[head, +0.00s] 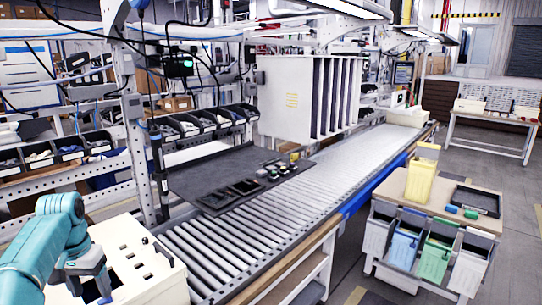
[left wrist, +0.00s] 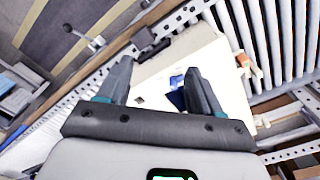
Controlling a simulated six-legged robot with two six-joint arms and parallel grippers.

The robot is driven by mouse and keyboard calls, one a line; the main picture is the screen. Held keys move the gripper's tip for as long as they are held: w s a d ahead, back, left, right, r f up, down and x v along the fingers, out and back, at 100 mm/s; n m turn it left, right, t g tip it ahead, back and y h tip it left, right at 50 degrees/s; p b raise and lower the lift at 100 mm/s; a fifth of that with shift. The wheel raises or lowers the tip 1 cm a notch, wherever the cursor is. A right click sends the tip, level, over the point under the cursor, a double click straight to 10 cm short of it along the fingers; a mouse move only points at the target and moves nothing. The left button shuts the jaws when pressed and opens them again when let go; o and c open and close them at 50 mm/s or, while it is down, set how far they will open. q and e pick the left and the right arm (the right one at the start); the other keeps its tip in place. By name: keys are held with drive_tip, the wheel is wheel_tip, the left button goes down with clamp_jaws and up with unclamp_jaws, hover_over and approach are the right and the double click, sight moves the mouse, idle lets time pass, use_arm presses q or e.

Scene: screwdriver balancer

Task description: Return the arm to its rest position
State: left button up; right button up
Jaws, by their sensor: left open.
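My left arm (head: 45,235) is teal and comes in from the left edge in the head view. Its left gripper (head: 103,297) points down over a white slotted box top (head: 150,280) at the lower left. In the left wrist view the left gripper (left wrist: 158,82) has its two dark fingers apart, with nothing held between them. The white box (left wrist: 215,65) lies beyond the fingers, with a blue patch (left wrist: 178,98) in one opening. A dark upright tool-like cylinder (head: 160,180) is by the rack post; I cannot tell if it is the screwdriver. My right gripper is not in view.
A roller conveyor (head: 240,245) runs from the lower middle to the back right, close to the white box. A dark mat (head: 205,185) with small parts lies over its left side. A rack with bins (head: 70,152) stands behind the arm. A cart (head: 440,202) stands at right.

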use_arm(q)
drive_tip(key=w+d+f, duration=0.4)
drive_tip(key=d+f, duration=0.1)
drive_tip(key=f, duration=0.6)
drive_tip(key=s+d+f+m+h+b, duration=0.1)
drive_tip(key=s+d+f, duration=0.1)
drive_tip(key=d+f, duration=0.5)
drive_tip(key=s+d+f+h, duration=0.25)
drive_tip(key=d+f, duration=0.25)
drive_tip(key=f, duration=0.5)
drive_tip(key=s+d+f+b, duration=0.1)
drive_tip(key=s+d+f, duration=0.6)
drive_tip(key=s+d, duration=0.2)
drive_tip(key=s+d+f+n, duration=0.1)
drive_tip(key=s+d, duration=0.1)
drive_tip(key=s, duration=0.6)
drive_tip(key=s+d+f, duration=0.1)
drive_tip(key=s+d, duration=0.2)
drive_tip(key=s, duration=0.5)
drive_tip(key=shift+f+n+b, duration=0.2)
drive_tip(key=shift+n+b, duration=0.15)
drive_tip(key=shift+n, duration=0.05)
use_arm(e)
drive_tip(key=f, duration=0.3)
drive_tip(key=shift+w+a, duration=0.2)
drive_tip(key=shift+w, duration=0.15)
